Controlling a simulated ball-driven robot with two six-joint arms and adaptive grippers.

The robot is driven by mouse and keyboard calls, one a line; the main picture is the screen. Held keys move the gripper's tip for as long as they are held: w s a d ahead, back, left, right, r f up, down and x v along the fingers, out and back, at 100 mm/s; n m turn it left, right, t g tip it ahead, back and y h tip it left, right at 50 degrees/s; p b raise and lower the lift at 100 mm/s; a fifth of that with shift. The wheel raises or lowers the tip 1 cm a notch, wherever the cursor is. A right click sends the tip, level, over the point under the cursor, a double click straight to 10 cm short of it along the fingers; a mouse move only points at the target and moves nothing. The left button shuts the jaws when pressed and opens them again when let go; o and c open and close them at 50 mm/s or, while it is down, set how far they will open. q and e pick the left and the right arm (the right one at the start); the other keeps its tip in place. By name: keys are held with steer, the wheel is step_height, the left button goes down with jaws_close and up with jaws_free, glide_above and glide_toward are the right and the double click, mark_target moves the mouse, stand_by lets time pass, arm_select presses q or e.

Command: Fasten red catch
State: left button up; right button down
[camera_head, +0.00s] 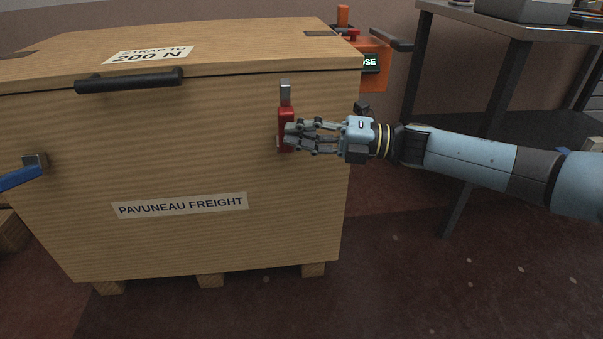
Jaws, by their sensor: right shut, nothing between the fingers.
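The red catch (284,136) is on the front face of the wooden crate (170,150), near its right edge. A grey metal piece (285,93) stands above it, reaching up toward the lid edge. My right gripper (290,136) comes in from the right, with its fingertips at the catch's right side and partly over it. It is shut with nothing between the fingers. I cannot tell whether the fingertips touch the catch. The crate's lid (190,45) lies down on the crate. My left gripper is not in view.
A black handle (130,80) runs along the lid's front edge. A blue lever (20,178) sticks out at the crate's left. An orange machine (372,75) stands behind the crate, and a dark table (470,20) stands at the right. The floor in front is clear.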

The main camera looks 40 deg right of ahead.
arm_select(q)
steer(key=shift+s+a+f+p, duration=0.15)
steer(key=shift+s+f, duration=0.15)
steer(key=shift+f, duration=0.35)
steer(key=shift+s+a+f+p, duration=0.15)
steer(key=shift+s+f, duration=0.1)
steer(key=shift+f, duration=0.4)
arm_select(e)
steer(key=shift+w+d+r+m, duration=0.4)
steer(key=shift+w+r, duration=0.2)
steer(key=shift+w, duration=0.1)
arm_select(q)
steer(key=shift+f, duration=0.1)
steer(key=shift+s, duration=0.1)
